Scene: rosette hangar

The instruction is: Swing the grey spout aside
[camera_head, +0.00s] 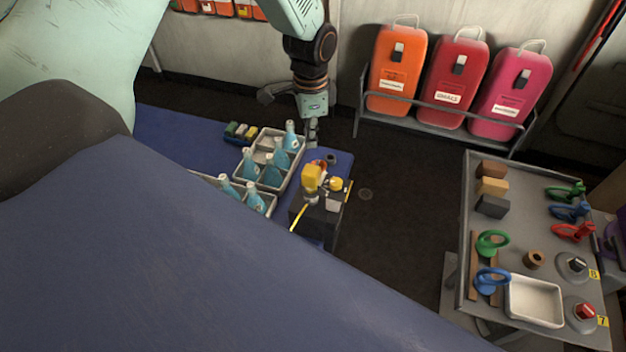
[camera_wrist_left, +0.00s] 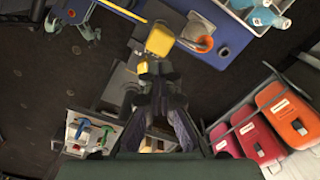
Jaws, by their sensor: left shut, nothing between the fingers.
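A dark box-like unit (camera_head: 318,225) with yellow parts on top stands at the end of the blue bench. Its larger yellow block (camera_head: 312,178) also shows in the left wrist view (camera_wrist_left: 160,38). A small grey curved piece (camera_wrist_left: 190,45) runs from that block towards an orange ring; it may be the grey spout, but it is too small to be sure. My left gripper (camera_head: 312,132) hangs just beyond the unit, fingers down, shut and empty. In the left wrist view its fingertips (camera_wrist_left: 160,72) appear below the yellow block; contact cannot be told. My right gripper is not in view.
Grey trays (camera_head: 246,172) of blue bottles sit left of the unit, close to my gripper. A grey work table (camera_head: 520,215) with tools stands at right. Orange, red and pink canisters (camera_head: 455,78) stand in a rack at the back. Dark floor between is clear.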

